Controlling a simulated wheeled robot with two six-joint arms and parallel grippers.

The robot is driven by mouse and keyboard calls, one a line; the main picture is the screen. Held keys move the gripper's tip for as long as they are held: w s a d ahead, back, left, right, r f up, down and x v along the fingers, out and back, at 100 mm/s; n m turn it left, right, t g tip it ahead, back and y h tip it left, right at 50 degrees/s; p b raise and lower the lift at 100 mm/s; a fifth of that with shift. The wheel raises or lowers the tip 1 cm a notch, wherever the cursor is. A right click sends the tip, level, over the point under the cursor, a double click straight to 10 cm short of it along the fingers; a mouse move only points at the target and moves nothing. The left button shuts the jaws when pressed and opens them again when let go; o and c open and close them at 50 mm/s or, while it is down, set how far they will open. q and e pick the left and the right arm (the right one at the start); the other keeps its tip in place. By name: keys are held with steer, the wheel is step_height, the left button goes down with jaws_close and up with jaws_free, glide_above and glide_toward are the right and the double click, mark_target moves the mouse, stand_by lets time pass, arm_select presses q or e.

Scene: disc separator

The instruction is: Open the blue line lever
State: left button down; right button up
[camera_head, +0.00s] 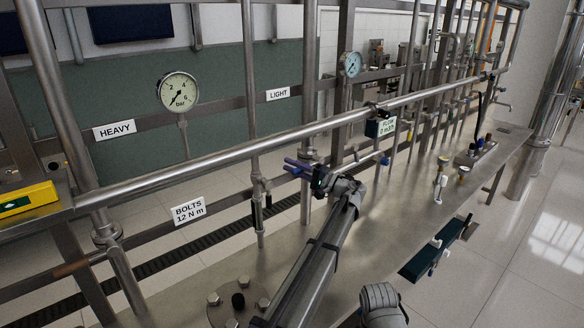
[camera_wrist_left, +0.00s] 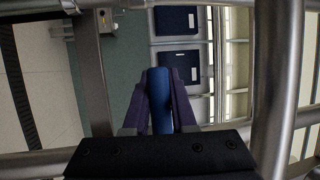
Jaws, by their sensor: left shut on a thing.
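My left gripper (camera_head: 298,166), with dark purple fingers, is at the pipe rack in the middle of the head view. It is shut on a blue lever (camera_wrist_left: 159,98), which shows between the two fingers in the left wrist view. In the head view the fingers hide most of the lever, and its joint to the pipe is hard to make out.
A long steel rail (camera_head: 225,155) runs across just above the gripper. A vertical pipe with a black-handled valve (camera_head: 260,190) stands to its left. A flow display (camera_head: 380,127) hangs to its right, with another small blue handle (camera_head: 385,161) below. A bolted flange (camera_head: 238,302) is at the bottom.

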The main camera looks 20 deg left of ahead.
arm_select(q)
step_height(320, 180, down, 6)
steer(key=w+n+g+h, duration=0.1)
steer(key=n+h, duration=0.1)
steer(key=n, duration=0.4)
steer(key=shift+w+d+n+h+b, duration=0.2)
steer(key=shift+d+n+h+b, duration=0.1)
steer(key=shift+d+n, duration=0.15)
steer(key=shift+f, duration=0.1)
stand_by(0.3)
steer(key=c, duration=0.7)
jaws_free()
steer(key=shift+c, duration=0.2)
steer(key=s+d, duration=0.1)
steer(key=d, duration=0.6)
steer(key=shift+d+r+p, duration=0.3)
steer(key=shift+d, duration=0.05)
steer(key=shift+s, duration=0.1)
